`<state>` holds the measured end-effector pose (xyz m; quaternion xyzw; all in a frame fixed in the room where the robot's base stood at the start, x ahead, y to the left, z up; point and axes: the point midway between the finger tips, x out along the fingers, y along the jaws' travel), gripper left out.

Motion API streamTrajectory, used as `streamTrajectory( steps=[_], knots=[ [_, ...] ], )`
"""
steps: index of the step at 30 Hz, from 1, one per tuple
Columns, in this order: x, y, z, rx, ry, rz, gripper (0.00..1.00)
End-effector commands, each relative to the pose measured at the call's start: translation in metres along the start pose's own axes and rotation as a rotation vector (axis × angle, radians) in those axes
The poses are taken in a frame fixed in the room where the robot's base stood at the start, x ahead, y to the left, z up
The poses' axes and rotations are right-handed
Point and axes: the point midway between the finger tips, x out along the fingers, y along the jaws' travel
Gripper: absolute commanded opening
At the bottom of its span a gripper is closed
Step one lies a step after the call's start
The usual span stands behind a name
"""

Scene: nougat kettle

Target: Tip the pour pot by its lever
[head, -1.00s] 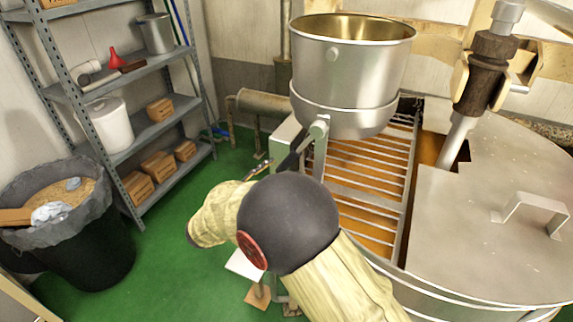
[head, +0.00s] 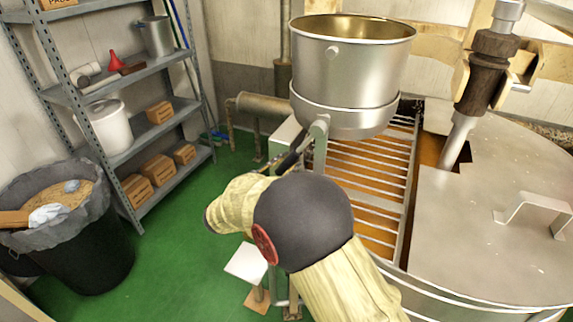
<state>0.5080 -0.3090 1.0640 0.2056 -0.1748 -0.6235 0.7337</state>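The pour pot (head: 345,85) is a round, shiny metal vessel with a brassy inside, standing upright above the left part of the kettle. Its lever (head: 297,152) runs from a pivot below the pot down to the left and ends in a dark grip. My gripper (head: 277,164) is small in view, at the lower end of the dark grip, just past my cloth-sleeved forearm. My arm hides part of this spot. I cannot tell whether the fingers touch the lever or how far they are open.
A slatted grate (head: 370,180) lies over the kettle's opening, beside its metal lid (head: 490,230) with a handle. A black bin (head: 75,245) and a grey shelf rack (head: 120,95) stand at left. A small white-topped stand (head: 246,262) is below my arm. Green floor is free between.

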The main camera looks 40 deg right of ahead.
Motion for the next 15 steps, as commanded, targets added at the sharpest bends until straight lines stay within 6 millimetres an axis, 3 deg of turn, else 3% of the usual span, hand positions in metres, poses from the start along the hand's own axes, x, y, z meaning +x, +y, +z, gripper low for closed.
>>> streamTrajectory(
  steps=[12,15],
  knots=[
    [-0.0001,-0.0001,-0.0001,0.0,0.0,0.0,0.01],
    [-0.0002,-0.0001,-0.0002,0.0,0.0,0.0,0.0]
  ],
)
